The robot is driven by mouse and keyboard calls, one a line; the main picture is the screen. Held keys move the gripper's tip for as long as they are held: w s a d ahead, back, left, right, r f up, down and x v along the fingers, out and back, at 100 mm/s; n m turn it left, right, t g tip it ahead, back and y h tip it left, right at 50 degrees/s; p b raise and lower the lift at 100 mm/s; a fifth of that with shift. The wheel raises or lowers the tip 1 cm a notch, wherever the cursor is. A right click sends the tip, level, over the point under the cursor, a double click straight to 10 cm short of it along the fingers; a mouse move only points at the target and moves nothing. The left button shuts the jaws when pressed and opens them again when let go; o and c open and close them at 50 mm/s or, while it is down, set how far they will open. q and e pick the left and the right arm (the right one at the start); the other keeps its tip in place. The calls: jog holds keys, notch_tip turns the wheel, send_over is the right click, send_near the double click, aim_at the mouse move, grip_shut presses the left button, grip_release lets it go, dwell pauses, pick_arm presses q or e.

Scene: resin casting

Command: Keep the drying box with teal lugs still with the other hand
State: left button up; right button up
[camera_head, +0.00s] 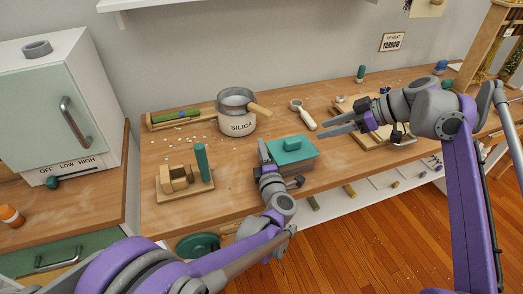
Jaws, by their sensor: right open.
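A box with a flat teal lid and a small teal handle (293,146) sits on the wooden bench, right of the middle. I take it for the drying box; its lugs are too small to make out. My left gripper (264,152) is at the box's left side, its fingers pointing away from me along that side. Only one finger shows clearly, so I cannot tell its opening or whether it touches the box. My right gripper (335,122) is open and empty, above the bench to the right of the box, its fingers pointing left.
A pot marked SILICA (237,125) stands behind the box, with a white-handled tool (303,114) to its right. A wooden block stand with a green cylinder (201,161) is at the left. A wooden board (372,132) lies beneath the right gripper.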

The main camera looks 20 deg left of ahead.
pick_arm(q)
grip_shut()
dwell(1.5)
dwell(0.4)
dwell(0.8)
